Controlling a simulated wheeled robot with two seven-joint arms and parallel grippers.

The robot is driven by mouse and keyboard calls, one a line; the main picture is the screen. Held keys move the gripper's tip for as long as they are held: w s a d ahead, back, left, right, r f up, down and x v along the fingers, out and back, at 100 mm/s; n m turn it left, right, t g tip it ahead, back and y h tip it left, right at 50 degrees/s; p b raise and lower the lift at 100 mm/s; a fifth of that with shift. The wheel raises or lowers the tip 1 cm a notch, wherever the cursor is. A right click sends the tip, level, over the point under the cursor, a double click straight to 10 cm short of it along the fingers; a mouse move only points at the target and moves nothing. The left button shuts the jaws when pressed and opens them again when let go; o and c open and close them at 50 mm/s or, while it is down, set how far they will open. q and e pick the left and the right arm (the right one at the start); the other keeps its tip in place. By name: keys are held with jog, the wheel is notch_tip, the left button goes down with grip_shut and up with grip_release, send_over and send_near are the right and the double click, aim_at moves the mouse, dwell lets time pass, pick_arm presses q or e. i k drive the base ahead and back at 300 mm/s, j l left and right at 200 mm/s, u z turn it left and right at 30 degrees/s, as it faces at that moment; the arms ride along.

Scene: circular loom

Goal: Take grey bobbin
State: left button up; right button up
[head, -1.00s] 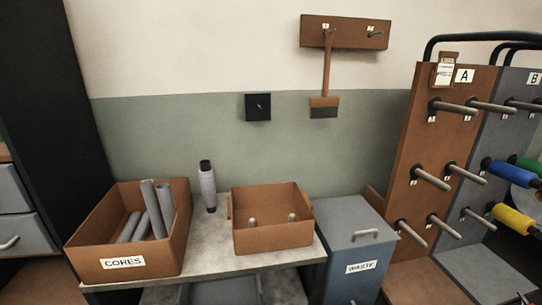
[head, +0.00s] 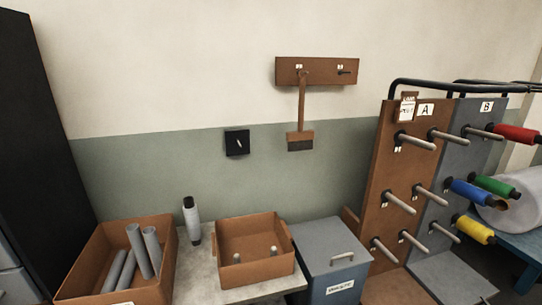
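A grey bobbin (head: 191,221) with black ends stands upright on the grey table (head: 203,272), between the brown cores box and a smaller brown box. Neither of my grippers shows in the head view.
The cores box (head: 82,268) at the left holds several grey tubes (head: 140,252). The smaller brown box (head: 229,277) holds two small pegs. A waste bin (head: 318,262) stands to its right. Peg racks A (head: 375,205) and B (head: 467,118) stand at the right; B carries red, green, blue and yellow bobbins. A brush (head: 300,141) hangs on the wall.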

aim_at(190, 208)
jog(key=i+l, duration=0.15)
jog(key=i, duration=0.25)
jog(key=i+l, duration=0.15)
jog(key=i, duration=0.3)
